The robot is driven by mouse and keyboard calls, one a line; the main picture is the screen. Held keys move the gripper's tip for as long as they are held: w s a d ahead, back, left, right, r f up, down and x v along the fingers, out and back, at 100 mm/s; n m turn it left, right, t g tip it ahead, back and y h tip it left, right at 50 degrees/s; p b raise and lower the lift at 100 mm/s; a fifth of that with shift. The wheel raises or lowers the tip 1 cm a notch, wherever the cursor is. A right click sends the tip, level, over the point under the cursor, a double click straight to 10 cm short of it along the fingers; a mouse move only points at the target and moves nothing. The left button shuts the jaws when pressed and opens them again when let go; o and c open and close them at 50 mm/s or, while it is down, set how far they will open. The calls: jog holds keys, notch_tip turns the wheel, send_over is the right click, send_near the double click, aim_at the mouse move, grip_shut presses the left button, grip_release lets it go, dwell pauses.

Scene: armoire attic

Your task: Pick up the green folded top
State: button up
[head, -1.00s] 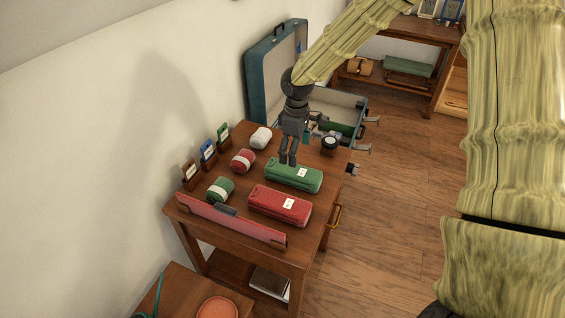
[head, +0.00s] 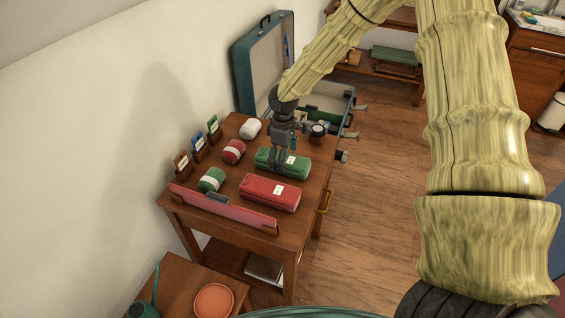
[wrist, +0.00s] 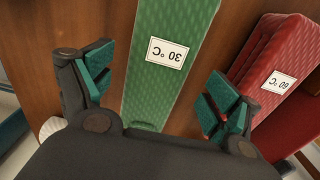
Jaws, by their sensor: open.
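The green folded top (head: 294,164) lies on the wooden table, a long bundle with a white label. In the wrist view the green folded top (wrist: 170,75) runs between my two fingers, its label reading 30 °C. My gripper (head: 278,168) is at the green top, pointing down. In the wrist view my gripper (wrist: 155,90) is open, one teal-padded finger on each side of the top, with wood showing beside the left one. I cannot tell whether either finger touches the cloth. In the head view the fingers hide part of the top's left half.
A red folded bundle (head: 270,193) lies close beside the green one; its label reads 60 °C in the wrist view (wrist: 272,75). Rolled bundles in green (head: 212,180), red (head: 233,151) and white (head: 250,129) lie to the left. An open suitcase (head: 254,68) stands behind.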

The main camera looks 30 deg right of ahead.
jog(key=f, duration=0.2)
jog(key=shift+w+f, duration=0.25)
jog(key=shift+f, duration=0.05)
jog(key=shift+s, duration=0.15)
jog(key=shift+c, duration=1.3)
jog(key=c, duration=0.9)
